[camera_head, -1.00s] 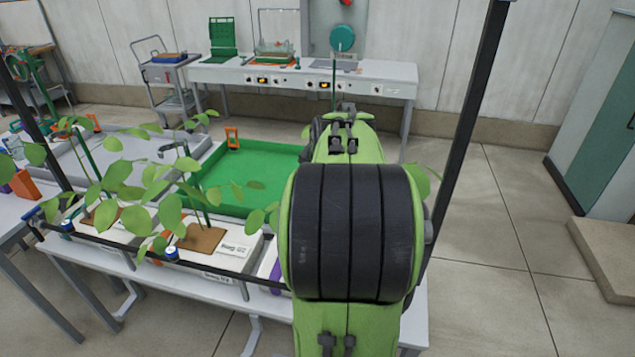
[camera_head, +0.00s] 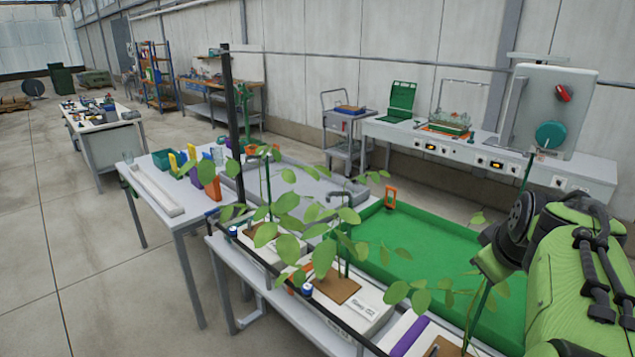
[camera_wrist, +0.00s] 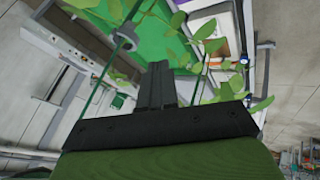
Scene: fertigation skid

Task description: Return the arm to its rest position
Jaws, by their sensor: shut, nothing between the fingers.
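My green and black arm fills the right edge of the head view. My gripper shows in the wrist view (camera_wrist: 157,85), with its dark fingers together and nothing between them. It hangs over the area of the green tray (camera_head: 440,245) and the plants; I cannot tell its exact height. The green tray also shows in the wrist view (camera_wrist: 155,35). In the head view, the gripper's fingers are not clearly visible.
Leafy plants stand in white slabs (camera_head: 350,305) along the near side of the bench, close to my arm. A black post (camera_head: 233,110) rises at the bench's left. A control bench (camera_head: 460,147) stands behind. The floor at left (camera_head: 90,260) is clear.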

